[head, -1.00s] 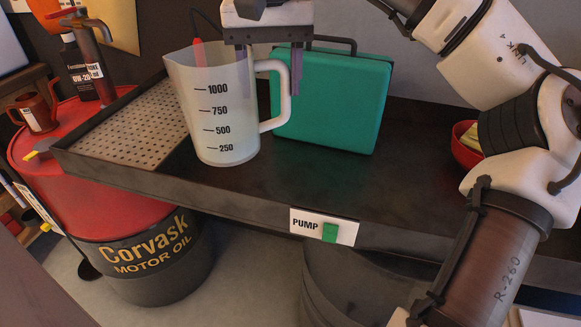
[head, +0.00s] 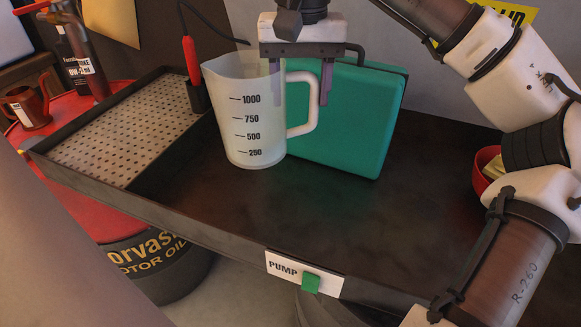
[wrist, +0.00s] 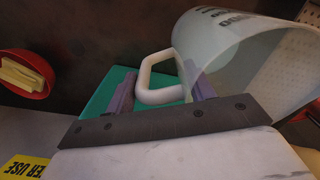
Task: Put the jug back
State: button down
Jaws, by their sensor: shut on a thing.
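The jug (head: 248,125) is translucent white with black volume marks. It stands upright over the dark tray top (head: 215,205), in front of a green case (head: 345,125); I cannot tell whether its base touches the tray. My gripper (head: 301,85) comes down from above and is shut on the jug at its handle (head: 312,110). In the wrist view the handle (wrist: 160,78) lies between the two fingers (wrist: 160,92), and the jug body (wrist: 250,65) is at the upper right. The inside of the jug is only partly visible.
A perforated panel (head: 125,135) fills the tray's left end, with a red-handled tool in a black holder (head: 196,95) beside it. A red bowl (head: 482,183) is at the right. A PUMP label (head: 285,268) is on the tray's front rim. The tray's middle front is clear.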

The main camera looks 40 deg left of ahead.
aim_at(299, 127)
notch_tip(299, 127, down, 16)
jog(key=p, duration=0.1)
dwell(0.5)
jog(key=c, duration=0.5)
grip_release()
jog(key=shift+f, duration=0.1)
notch_tip(299, 127, up, 12)
jog(key=shift+r+b, duration=0.15)
jog(key=shift+b, duration=0.3)
